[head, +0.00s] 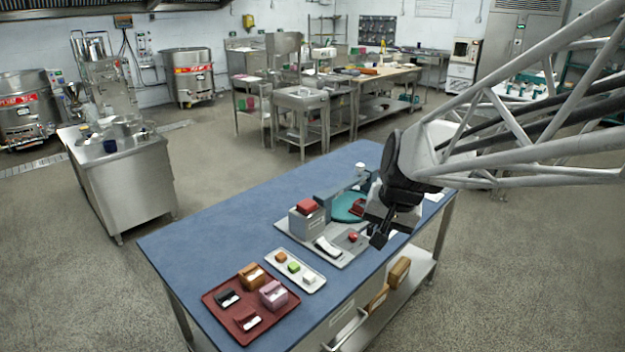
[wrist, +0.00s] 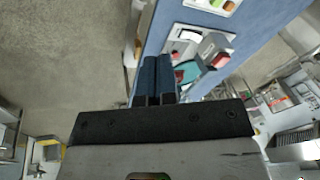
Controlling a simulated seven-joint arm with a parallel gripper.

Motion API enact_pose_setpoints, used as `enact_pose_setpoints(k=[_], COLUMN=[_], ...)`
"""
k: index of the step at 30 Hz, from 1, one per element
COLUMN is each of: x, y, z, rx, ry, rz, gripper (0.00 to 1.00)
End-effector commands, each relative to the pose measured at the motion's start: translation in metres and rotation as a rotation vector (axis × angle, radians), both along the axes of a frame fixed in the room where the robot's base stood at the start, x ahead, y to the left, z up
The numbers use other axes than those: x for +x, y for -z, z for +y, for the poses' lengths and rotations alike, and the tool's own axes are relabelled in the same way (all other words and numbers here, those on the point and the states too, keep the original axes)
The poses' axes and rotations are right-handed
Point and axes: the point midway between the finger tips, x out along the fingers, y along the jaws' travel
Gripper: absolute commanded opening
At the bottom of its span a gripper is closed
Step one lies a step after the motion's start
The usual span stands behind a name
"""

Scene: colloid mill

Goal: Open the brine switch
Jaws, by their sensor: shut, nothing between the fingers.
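A grey device (head: 307,222) stands on the blue table, with a red block on top of its grey box. A black-and-white rocker-like part (head: 327,247) and a small red knob (head: 352,237) sit on its flat base. I cannot tell which part is the brine switch. My gripper (head: 379,240) is shut and empty, above the table's right edge, right of the red knob and apart from it. In the wrist view my gripper (wrist: 154,88) points down with its fingers together. The device (wrist: 200,48) shows there beyond the fingers, partly covered by them.
A teal disc (head: 348,207) lies behind the red knob, partly hidden by my arm. A white tray (head: 316,286) and a dark red tray (head: 212,301) with small blocks lie at the front of the blue table (head: 215,240). Its left side is clear.

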Motion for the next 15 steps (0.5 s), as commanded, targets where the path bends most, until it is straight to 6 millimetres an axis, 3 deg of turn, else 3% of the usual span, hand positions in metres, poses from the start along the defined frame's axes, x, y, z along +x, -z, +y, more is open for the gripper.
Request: enact_pose_setpoints(k=[15], x=[0.095], y=[0.029], z=[0.018], rx=[0.094], ry=[0.13], rz=[0.016], gripper=[0.0])
